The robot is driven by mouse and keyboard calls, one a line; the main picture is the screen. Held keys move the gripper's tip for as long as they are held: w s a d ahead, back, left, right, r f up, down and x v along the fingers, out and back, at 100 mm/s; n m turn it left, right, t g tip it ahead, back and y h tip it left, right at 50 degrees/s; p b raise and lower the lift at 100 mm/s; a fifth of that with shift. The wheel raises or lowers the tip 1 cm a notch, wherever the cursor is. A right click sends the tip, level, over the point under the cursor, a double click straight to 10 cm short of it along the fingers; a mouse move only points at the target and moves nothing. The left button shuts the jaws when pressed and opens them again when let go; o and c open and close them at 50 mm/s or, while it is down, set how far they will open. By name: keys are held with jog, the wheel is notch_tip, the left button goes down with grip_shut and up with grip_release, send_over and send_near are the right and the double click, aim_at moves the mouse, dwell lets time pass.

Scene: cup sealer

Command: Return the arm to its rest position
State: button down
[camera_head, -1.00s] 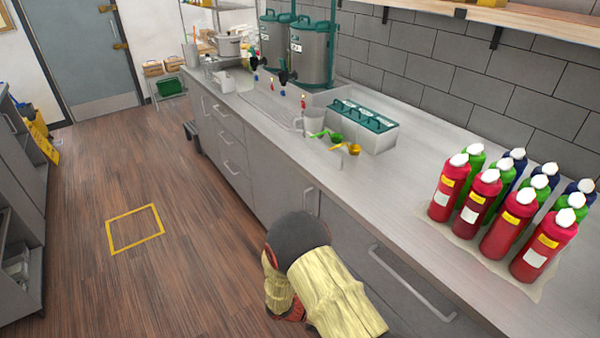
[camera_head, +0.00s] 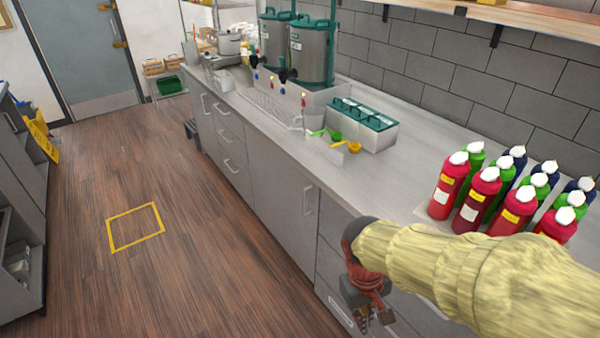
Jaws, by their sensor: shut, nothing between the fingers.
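My arm, in a yellowish sleeve, reaches in from the right edge in the head view and bends down at a dark joint. My gripper (camera_head: 376,322) hangs below that joint, low in front of the counter's drawers. Its fingers are small and dark in the picture; they look shut, with nothing seen between them. The gripper is apart from the items on the counter.
The grey counter (camera_head: 270,130) runs along the right. Several red, green and blue bottles (camera_head: 468,208) stand on it near my arm. Dispensers (camera_head: 310,50) and a green-lidded container (camera_head: 365,122) stand farther back. The wooden floor (camera_head: 190,270) on the left is clear, with a yellow square (camera_head: 135,228).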

jog(key=s+d+r+m+t, duration=0.2)
jog(key=r+t, duration=0.1)
jog(key=r, duration=0.4)
jog(key=s+d+r+m+t+y, duration=0.1)
jog(key=s+d+r+t, duration=0.1)
jog(key=r, duration=0.6)
jog(key=shift+s+d+m+t, duration=0.3)
jog(key=shift+s+m+t, duration=0.1)
jog(key=shift+t, duration=0.2)
